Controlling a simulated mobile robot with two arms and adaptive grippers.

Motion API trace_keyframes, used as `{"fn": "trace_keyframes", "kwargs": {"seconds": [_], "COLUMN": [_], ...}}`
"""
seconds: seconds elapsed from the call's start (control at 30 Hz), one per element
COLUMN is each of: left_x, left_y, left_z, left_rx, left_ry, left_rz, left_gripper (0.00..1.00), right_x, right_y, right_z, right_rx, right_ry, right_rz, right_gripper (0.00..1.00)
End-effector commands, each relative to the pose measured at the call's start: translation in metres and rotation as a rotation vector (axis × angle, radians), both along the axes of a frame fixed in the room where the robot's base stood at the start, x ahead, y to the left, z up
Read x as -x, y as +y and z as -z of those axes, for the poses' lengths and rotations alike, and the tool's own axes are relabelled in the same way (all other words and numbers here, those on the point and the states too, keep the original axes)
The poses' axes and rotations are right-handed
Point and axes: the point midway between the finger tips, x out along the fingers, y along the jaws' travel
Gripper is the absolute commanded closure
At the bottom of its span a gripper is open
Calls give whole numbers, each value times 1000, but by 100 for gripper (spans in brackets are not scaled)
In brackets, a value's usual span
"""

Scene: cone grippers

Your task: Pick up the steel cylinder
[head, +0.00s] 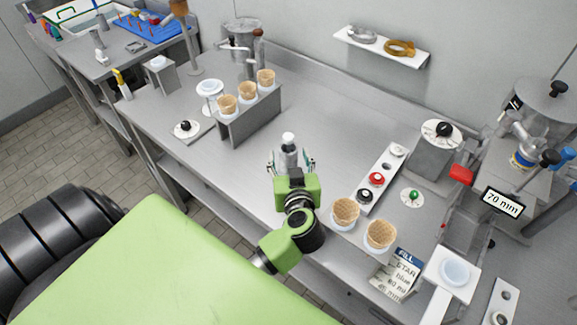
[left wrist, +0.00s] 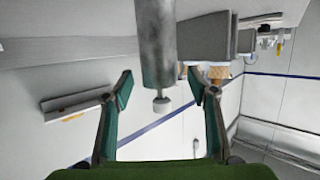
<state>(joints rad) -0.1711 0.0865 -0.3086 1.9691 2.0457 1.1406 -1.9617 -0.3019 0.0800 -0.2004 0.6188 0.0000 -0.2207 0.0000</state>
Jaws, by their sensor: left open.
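The steel cylinder (head: 289,155) stands upright on the grey metal bench (head: 235,165), with a white knob on top. My left gripper (head: 291,165) is open at the cylinder, and its arm hides the lower part of it in the head view. In the left wrist view, which looks upside down, the grey cylinder (left wrist: 155,45) comes in from the top with its white knob pointing down. There it lies between the two spread green fingers of my left gripper (left wrist: 159,76), with gaps on both sides. My right gripper is not in view.
Two wafer cones (head: 345,211) stand right of my left arm. A rail with red and black knobs (head: 376,180) lies beyond them. A metal rack (head: 250,119) with wafer cones stands behind left. The bench left of the cylinder is clear.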

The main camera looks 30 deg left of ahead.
Motion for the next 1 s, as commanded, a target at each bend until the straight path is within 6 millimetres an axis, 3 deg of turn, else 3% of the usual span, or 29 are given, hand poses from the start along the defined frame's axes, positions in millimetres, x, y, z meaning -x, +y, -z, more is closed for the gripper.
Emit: {"fn": "trace_keyframes", "kwargs": {"seconds": [0.2, 0.47, 0.67, 0.7, 1.0], "left_x": [-21, -23, -23, -23, -24], "left_y": [17, 19, 19, 19, 19], "left_z": [7, 8, 8, 8, 5], "left_rx": [-1, 0, 0, 0, -2], "left_ry": [0, 0, 0, 0, -5], "left_rz": [1, 2, 2, 2, 2], "left_gripper": [47, 47, 96, 100, 100], "right_x": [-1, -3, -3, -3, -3], "right_y": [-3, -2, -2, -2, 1], "right_z": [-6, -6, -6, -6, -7], "right_rx": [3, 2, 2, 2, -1], "right_ry": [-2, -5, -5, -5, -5], "right_rz": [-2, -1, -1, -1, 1], "right_gripper": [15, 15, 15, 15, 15]}}
